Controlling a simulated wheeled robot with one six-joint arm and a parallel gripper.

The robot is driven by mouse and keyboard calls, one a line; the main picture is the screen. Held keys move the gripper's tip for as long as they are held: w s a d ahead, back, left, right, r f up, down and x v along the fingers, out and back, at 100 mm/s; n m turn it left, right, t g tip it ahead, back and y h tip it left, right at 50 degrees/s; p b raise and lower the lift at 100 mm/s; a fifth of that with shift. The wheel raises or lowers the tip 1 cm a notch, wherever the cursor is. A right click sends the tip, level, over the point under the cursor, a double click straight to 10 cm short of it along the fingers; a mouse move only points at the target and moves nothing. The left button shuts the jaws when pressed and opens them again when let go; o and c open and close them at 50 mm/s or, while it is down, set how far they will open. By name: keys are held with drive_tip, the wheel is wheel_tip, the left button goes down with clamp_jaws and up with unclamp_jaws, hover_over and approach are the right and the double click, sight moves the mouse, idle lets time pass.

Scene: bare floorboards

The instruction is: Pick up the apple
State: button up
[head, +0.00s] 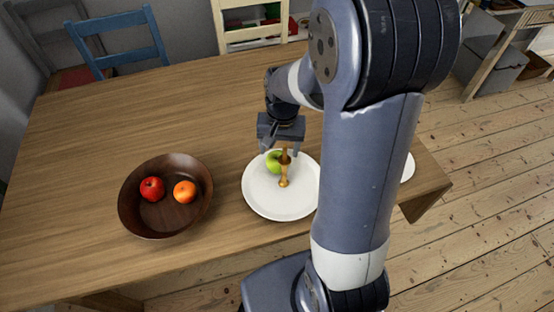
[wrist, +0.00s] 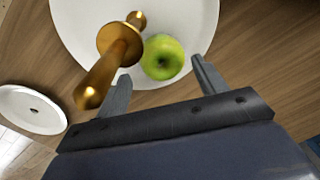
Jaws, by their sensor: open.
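A green apple (head: 273,162) lies on a white plate (head: 262,204) on the wooden table. A brass-coloured candlestick-like object (head: 284,171) stands on the same plate, close beside the apple. My gripper (head: 280,150) is open and empty just above and behind the apple. In the wrist view the apple (wrist: 163,57) shows between the two finger tips of my gripper (wrist: 161,72), and the brass object (wrist: 112,56) rises at its left, near the left finger. Whether a finger touches either thing, I cannot tell.
A dark brown bowl (head: 133,212) left of the plate holds a red fruit (head: 152,190) and an orange (head: 185,192). A second white dish (head: 408,168) is partly hidden behind my arm. A blue chair (head: 119,42) stands at the far side. The table's left part is clear.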

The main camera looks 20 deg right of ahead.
sight(278, 155)
drive_tip(key=shift+w+a+f, duration=0.1)
drive_tip(key=shift+w+f, duration=0.05)
drive_tip(key=shift+f, duration=1.3)
drive_tip(key=shift+w+a+f, duration=0.1)
drive_tip(key=shift+f, duration=1.35)
drive_tip(key=shift+c, duration=0.2)
drive_tip(key=c, duration=0.7)
